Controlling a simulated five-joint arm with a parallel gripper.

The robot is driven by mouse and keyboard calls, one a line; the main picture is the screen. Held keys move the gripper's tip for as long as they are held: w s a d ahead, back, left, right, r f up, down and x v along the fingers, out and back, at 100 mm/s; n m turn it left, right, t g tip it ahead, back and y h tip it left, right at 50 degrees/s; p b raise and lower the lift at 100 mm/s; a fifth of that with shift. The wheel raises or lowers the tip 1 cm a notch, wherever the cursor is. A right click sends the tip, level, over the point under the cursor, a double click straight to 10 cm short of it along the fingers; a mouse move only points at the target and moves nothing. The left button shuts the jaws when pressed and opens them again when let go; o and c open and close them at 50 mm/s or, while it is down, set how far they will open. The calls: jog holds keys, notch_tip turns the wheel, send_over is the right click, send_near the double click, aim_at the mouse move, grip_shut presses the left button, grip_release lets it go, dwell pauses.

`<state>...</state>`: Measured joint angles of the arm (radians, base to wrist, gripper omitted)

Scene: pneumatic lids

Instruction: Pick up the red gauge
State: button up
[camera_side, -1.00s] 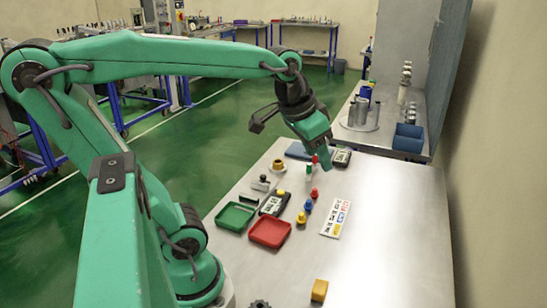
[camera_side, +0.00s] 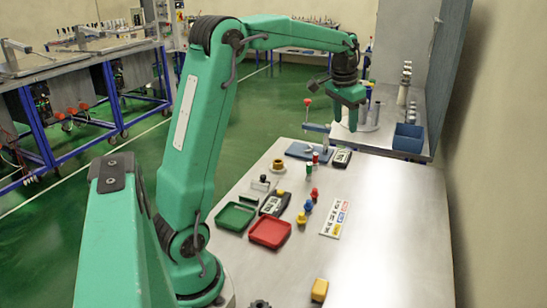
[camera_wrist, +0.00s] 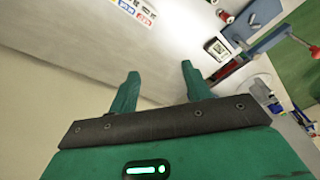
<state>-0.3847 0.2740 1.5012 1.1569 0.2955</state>
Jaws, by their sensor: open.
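A small red cylinder (camera_side: 315,158) stands upright near the far end of the steel table, beside a green one (camera_side: 309,168). In the wrist view the red cylinder (camera_wrist: 226,17) shows near the top edge. A red knobbed piece (camera_side: 314,194) stands nearer the table's middle. I cannot tell for certain which red piece is the gauge. My gripper (camera_side: 344,122) is raised above the far end of the table, pointing down. In the wrist view its fingers (camera_wrist: 160,69) are spread, with nothing between them and apart from the red cylinder.
A blue-based lever press (camera_side: 303,151) with a red ball handle stands at the far edge. A dark meter (camera_side: 342,158) lies beside it. Red (camera_side: 270,246) and green (camera_side: 225,226) trays are at the left.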

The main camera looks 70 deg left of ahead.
jog(key=w+a+f+g, duration=0.1)
jog(key=w+a+f, duration=0.4)
jog(key=a+f, duration=0.45)
jog(key=g, duration=0.1)
send_over(315, 164)
jog(key=shift+n+h, duration=0.4)
jog(key=f, duration=0.5)
jog(key=a+f, duration=0.1)
jog(key=f, duration=0.2)
jog(key=shift+w+f, duration=0.25)
jog(key=shift+d+f, duration=0.1)
jog(key=shift+f, duration=3.85)
grip_shut()
jog(key=shift+r, duration=0.15)
